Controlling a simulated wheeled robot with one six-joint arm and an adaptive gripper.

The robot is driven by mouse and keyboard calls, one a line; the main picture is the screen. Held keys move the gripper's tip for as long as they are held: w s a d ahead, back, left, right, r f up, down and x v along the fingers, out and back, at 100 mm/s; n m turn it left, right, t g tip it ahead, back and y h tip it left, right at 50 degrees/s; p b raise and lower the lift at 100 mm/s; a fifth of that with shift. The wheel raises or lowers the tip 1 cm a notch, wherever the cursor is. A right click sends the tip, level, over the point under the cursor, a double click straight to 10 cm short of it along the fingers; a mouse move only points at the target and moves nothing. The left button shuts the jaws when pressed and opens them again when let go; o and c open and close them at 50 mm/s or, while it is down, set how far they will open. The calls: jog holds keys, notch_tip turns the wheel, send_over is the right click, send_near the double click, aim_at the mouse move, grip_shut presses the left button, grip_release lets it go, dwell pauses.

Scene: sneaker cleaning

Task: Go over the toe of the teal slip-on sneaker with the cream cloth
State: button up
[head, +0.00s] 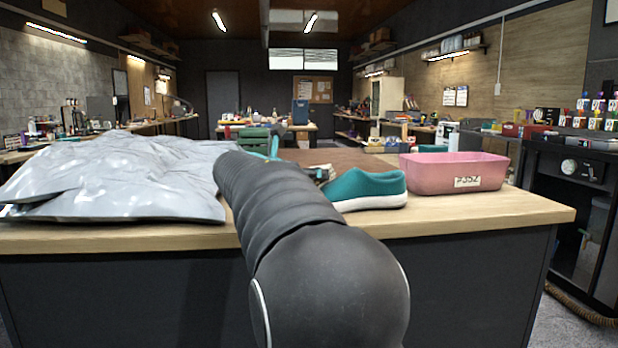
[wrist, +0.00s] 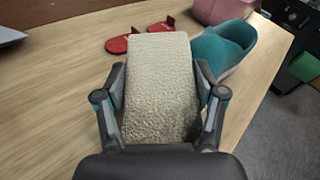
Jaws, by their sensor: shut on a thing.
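The teal slip-on sneaker (head: 368,187) stands on the wooden bench top with its white sole down, right of my arm in the head view. In the wrist view the sneaker (wrist: 226,46) is at the upper right, its opening toward the far side. Its near part is partly hidden by my right finger. My gripper (wrist: 160,80) is shut on the cream cloth (wrist: 158,60), a thick textured pad that reaches forward between the fingers. The cloth's right edge is close beside the sneaker in the picture; I cannot tell whether they touch. In the head view my arm hides the cloth.
A pink bin (head: 455,172) stands right of the sneaker. Two red items (wrist: 118,44) (wrist: 161,26) lie beyond the cloth. A crumpled grey sheet (head: 120,180) covers the bench's left side. The bench's edge (wrist: 272,75) runs along the right in the wrist view; bare wood (wrist: 60,90) lies left.

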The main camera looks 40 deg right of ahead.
jog(key=shift+w+d, duration=0.6)
jog(key=shift+w, duration=0.3)
jog(key=shift+w+d, duration=0.55)
jog(key=shift+w, duration=0.35)
notch_tip(320, 180, up, 6)
jog(key=a, duration=0.1)
jog(key=shift+w+a, duration=0.2)
jog(key=shift+w, duration=0.25)
jog(key=shift+w+a+r, duration=0.1)
jog(key=shift+a+r, duration=0.1)
jog(key=shift+r, duration=0.5)
jog(key=shift+w+a+r, duration=0.1)
jog(key=shift+a+r, duration=0.05)
jog(key=shift+r, duration=0.55)
